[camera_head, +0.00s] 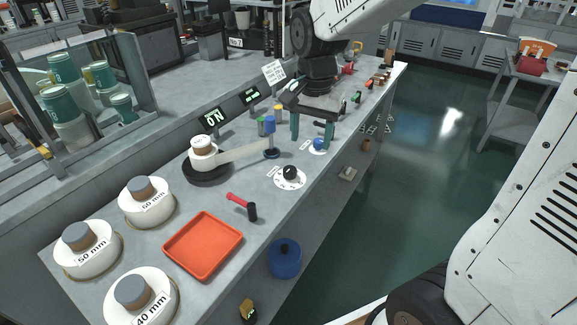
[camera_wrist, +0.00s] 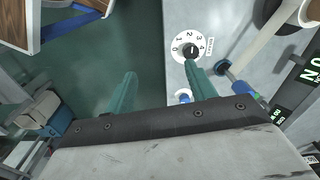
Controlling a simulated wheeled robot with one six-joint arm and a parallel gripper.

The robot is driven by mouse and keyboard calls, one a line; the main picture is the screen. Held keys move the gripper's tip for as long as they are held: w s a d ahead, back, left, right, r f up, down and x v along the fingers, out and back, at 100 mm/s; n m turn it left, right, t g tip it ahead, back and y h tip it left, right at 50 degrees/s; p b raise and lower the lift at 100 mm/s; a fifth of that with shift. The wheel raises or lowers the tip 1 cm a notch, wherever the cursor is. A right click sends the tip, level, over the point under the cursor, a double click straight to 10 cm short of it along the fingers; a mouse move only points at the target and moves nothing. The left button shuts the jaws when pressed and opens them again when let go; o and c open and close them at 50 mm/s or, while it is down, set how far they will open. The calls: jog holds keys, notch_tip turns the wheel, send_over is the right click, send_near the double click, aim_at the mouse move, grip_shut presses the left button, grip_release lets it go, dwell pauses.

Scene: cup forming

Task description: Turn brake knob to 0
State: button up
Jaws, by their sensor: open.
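A black knob (camera_head: 290,173) sits on a white round dial on the bench, in front of my gripper in the head view. In the wrist view the black knob (camera_wrist: 192,50) has a short white mark, and its dial (camera_wrist: 177,48) carries numbers from 0 to 4. The mark's exact reading is unclear, and the small label beside it is hard to read. My gripper (camera_head: 312,144) is open and empty, with green fingers pointing down near a blue knob (camera_head: 319,145). In the wrist view my gripper (camera_wrist: 160,70) has its right fingertip overlapping the black knob's dial edge.
Several tools lie farther along the bench. Open green floor (camera_head: 420,130) is at right.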

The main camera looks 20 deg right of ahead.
aim_at(290, 169)
jog(key=w+f+m, duration=0.1)
jog(key=w+f, duration=0.1)
jog(key=w, duration=0.1)
jog(key=w+a+f+m, duration=0.1)
jog(key=w+f, duration=0.1)
jog(key=f, duration=0.1)
jog(key=w+f+m, duration=0.2)
jog(key=w, duration=0.1)
jog(key=shift+w+a+f, duration=0.15)
jog(key=shift+w+f, duration=0.15)
jog(key=shift+f, duration=0.1)
notch_tip(290, 169, down, 8)
jog(key=shift+r, duration=0.1)
jog(key=shift+c, duration=0.4)
jog(key=c, duration=0.9)
